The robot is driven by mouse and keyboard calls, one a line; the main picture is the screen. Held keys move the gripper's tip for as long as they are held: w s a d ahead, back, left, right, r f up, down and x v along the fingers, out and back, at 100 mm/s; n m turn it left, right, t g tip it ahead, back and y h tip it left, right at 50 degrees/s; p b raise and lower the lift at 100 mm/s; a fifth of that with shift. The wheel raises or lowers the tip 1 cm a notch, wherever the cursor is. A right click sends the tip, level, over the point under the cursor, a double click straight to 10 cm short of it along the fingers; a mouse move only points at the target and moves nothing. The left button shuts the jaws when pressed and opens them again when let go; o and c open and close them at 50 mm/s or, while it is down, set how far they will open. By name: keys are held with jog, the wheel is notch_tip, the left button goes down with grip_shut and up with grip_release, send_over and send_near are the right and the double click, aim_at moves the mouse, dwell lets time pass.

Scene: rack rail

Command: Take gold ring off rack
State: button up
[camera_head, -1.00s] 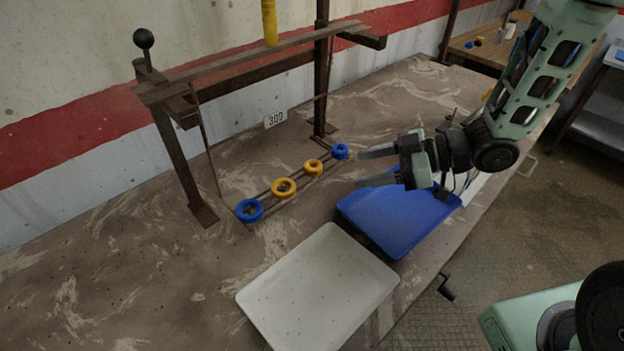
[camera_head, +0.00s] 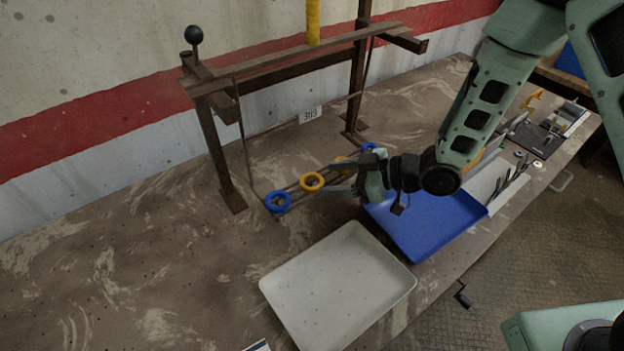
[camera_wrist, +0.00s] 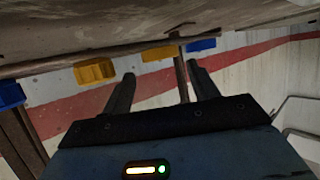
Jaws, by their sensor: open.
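A gold ring (camera_head: 312,182) sits on the low rail (camera_head: 294,190) of the rack, left of my gripper's fingertips. A second gold ring (camera_head: 342,163) is partly hidden behind my gripper. In the wrist view, one gold ring (camera_wrist: 95,71) is left of the fingers and the other gold ring (camera_wrist: 160,53) is between and beyond the fingertips. My gripper (camera_head: 335,179) is open; its fingers also show in the wrist view (camera_wrist: 162,76). No ring is visibly held.
Blue rings sit at the rail's near end (camera_head: 278,201) and far end (camera_head: 369,147). A rusty frame (camera_head: 215,150) with a black-knobbed lever (camera_head: 194,36) stands over the rail. A white tray (camera_head: 335,285) and a blue tray (camera_head: 430,225) lie in front. The table's left side is clear.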

aim_at(313, 181)
jog(key=shift+f+p+x, duration=0.2)
jog(key=shift+p+x, duration=0.3)
jog(key=shift+x, duration=1.4)
jog(key=shift+s+d, duration=0.1)
jog(key=c, duration=0.8)
jog(key=shift+o, duration=0.2)
jog(key=shift+r, duration=0.1)
